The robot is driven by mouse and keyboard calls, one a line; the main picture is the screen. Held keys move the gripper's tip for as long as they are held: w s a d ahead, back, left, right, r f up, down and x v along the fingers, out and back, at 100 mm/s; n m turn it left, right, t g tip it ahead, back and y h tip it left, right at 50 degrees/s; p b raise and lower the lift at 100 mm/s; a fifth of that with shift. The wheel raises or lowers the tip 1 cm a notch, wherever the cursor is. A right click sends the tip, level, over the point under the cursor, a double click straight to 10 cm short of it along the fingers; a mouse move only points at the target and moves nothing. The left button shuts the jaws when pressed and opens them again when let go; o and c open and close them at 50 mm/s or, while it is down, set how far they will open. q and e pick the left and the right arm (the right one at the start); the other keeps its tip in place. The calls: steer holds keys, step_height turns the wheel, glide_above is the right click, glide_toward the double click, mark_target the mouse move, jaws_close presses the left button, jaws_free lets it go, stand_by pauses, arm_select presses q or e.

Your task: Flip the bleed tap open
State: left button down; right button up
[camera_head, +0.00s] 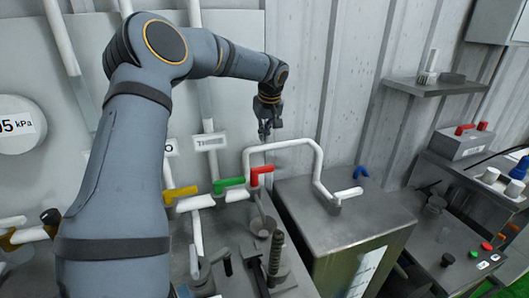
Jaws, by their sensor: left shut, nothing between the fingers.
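Several coloured lever handles sit on white pipes near the middle. They are a yellow handle (181,191), a green handle (229,183), a red handle (261,174) and a blue handle (360,172) farther right. I cannot tell from the picture which one is the bleed tap. My left gripper (264,133) is shut and empty, pointing down. It shows above the red handle and the bent white pipe, apart from the handles. My right gripper is not in view.
A bent white pipe (318,165) runs over a grey metal box (345,232). Label plates (210,141) hang on the wall, their text unclear. A round gauge (17,124) is at far left. A shelf (436,87) and a cluttered bench stand at right.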

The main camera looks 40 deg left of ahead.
arm_select(q)
step_height(320, 180, down, 9)
steer(key=p, duration=0.4)
steer(key=shift+d+f, duration=0.15)
steer(key=shift+d, duration=0.05)
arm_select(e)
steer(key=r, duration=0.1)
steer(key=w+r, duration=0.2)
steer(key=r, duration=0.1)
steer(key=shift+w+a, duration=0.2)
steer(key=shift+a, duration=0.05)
arm_select(q)
steer(key=shift+s+a, duration=0.1)
steer(key=shift+s, duration=0.05)
